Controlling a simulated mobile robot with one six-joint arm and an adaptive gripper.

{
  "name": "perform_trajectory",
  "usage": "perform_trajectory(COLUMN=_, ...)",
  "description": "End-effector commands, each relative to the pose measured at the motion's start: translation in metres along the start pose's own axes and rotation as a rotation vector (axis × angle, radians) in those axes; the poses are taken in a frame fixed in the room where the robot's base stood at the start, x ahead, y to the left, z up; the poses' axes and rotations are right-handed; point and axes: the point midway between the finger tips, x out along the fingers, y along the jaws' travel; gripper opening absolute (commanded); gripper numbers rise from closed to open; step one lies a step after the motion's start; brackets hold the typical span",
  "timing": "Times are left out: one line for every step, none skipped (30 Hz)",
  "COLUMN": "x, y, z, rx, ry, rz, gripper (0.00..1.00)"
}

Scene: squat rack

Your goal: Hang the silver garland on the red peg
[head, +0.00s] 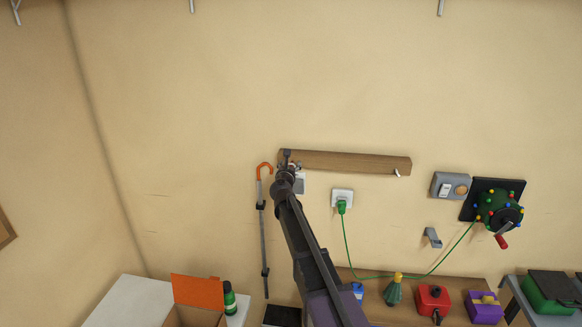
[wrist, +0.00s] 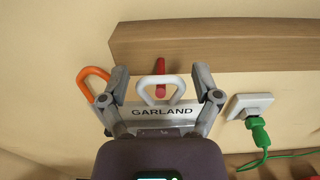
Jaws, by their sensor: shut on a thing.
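In the wrist view a pale silver loop (wrist: 142,94), which I take for part of the garland, sits between the two fingertips of my gripper (wrist: 159,94). The gripper is shut on it. The red peg (wrist: 160,66) shows just above the loop's top bar, with more red inside the loop at its right. I cannot tell whether the peg passes through the loop or lies behind it. A light plate reading GARLAND (wrist: 162,111) is below the loop. In the head view my gripper (head: 287,160) is at the left end of the wooden rail and hides the peg.
The wooden rail (head: 350,163) runs right, with a white peg (head: 397,172) near its far end. An orange-handled cane (head: 264,169) hangs close on the left. A green plug (head: 341,206) sits in the outlet on the right, its cable trailing. A bench with several objects is below.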

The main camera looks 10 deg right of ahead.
Motion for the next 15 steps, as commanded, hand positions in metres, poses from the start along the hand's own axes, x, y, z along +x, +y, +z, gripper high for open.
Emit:
perform_trajectory(x=0.003, y=0.000, z=0.000, rx=0.000, ry=0.000, rz=0.000, gripper=0.39)
perform_trajectory(x=0.005, y=0.000, z=0.000, rx=0.000, ry=0.000, rz=0.000, gripper=0.39)
perform_trajectory(x=0.006, y=0.000, z=0.000, rx=0.000, ry=0.000, rz=0.000, gripper=0.39)
perform_trajectory(x=0.007, y=0.000, z=0.000, rx=0.000, ry=0.000, rz=0.000, gripper=0.39)
perform_trajectory(x=0.009, y=0.000, z=-0.001, rx=0.000, ry=0.000, rz=0.000, gripper=0.39)
perform_trajectory(x=0.010, y=0.000, z=-0.001, rx=0.000, ry=0.000, rz=0.000, gripper=0.39)
perform_trajectory(x=0.012, y=0.000, z=-0.001, rx=0.000, ry=0.000, rz=0.000, gripper=0.39)
perform_trajectory(x=0.013, y=0.000, z=-0.001, rx=0.000, ry=0.000, rz=0.000, gripper=0.39)
perform_trajectory(x=0.014, y=0.000, z=-0.002, rx=0.000, ry=0.000, rz=0.000, gripper=0.39)
perform_trajectory(x=0.015, y=0.000, z=-0.003, rx=0.000, ry=0.000, rz=0.000, gripper=0.39)
perform_trajectory(x=0.016, y=0.000, z=-0.004, rx=0.000, ry=0.000, rz=0.000, gripper=0.39)
perform_trajectory(x=0.018, y=0.000, z=-0.005, rx=0.000, ry=0.000, rz=0.000, gripper=0.39)
perform_trajectory(x=0.019, y=0.000, z=-0.005, rx=0.000, ry=0.000, rz=0.000, gripper=0.39)
perform_trajectory(x=0.019, y=0.000, z=-0.006, rx=0.000, ry=0.000, rz=0.000, gripper=0.39)
perform_trajectory(x=0.021, y=0.000, z=-0.007, rx=0.000, ry=0.000, rz=0.000, gripper=0.39)
